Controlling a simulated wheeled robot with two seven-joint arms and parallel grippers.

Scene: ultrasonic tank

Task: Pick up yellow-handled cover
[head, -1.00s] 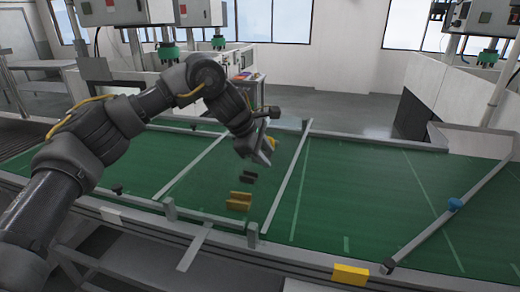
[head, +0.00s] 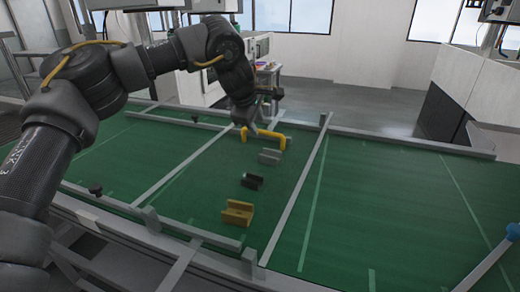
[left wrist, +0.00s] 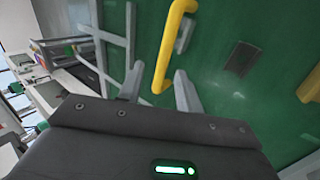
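A yellow handle (head: 268,136), a bar with bent ends, lies at the far part of the green surface in the head view. I cannot make out a separate cover under it. My left gripper (head: 250,130) is right at the handle, partly hiding it. In the left wrist view the handle (left wrist: 170,48) runs lengthwise, with its near end between the two spread fingertips of the left gripper (left wrist: 158,88). The fingers appear open, with gaps on both sides of the bar. My right gripper is not in view.
A grey bracket (head: 270,157), a black bracket (head: 252,181) and a tan bracket (head: 237,212) stand in a row nearer than the handle. Grey rails (head: 300,187) cross the green surface (head: 365,205) on both sides. The green area at right is largely clear.

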